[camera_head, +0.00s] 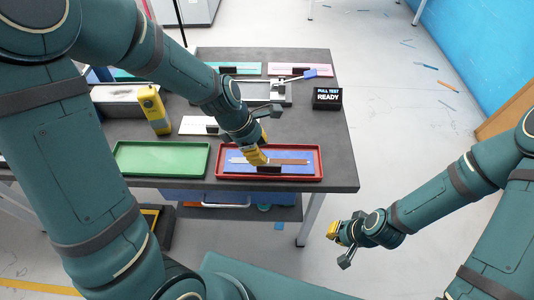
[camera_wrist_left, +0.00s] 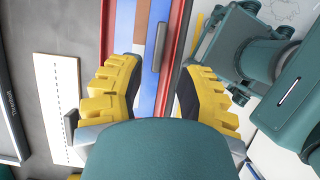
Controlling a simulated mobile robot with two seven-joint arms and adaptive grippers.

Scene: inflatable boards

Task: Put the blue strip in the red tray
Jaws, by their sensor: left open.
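The red tray (camera_head: 318,152) lies near the front edge of the dark table. The blue strip (camera_head: 235,168), a flat blue piece with a brown and pale band across it and a black block (camera_head: 269,169) on it, lies inside the tray. My left gripper (camera_head: 257,158) is over the tray's middle and hides part of the strip.
A green tray (camera_head: 161,145) lies left of the red one. A white strip (camera_head: 193,125), a yellow handheld device (camera_head: 154,108), a metal fixture (camera_head: 270,90) and a black "PULL TEST READY" display (camera_head: 327,98) stand behind. Teal (camera_head: 220,66) and pink (camera_head: 287,68) strips lie at the back.

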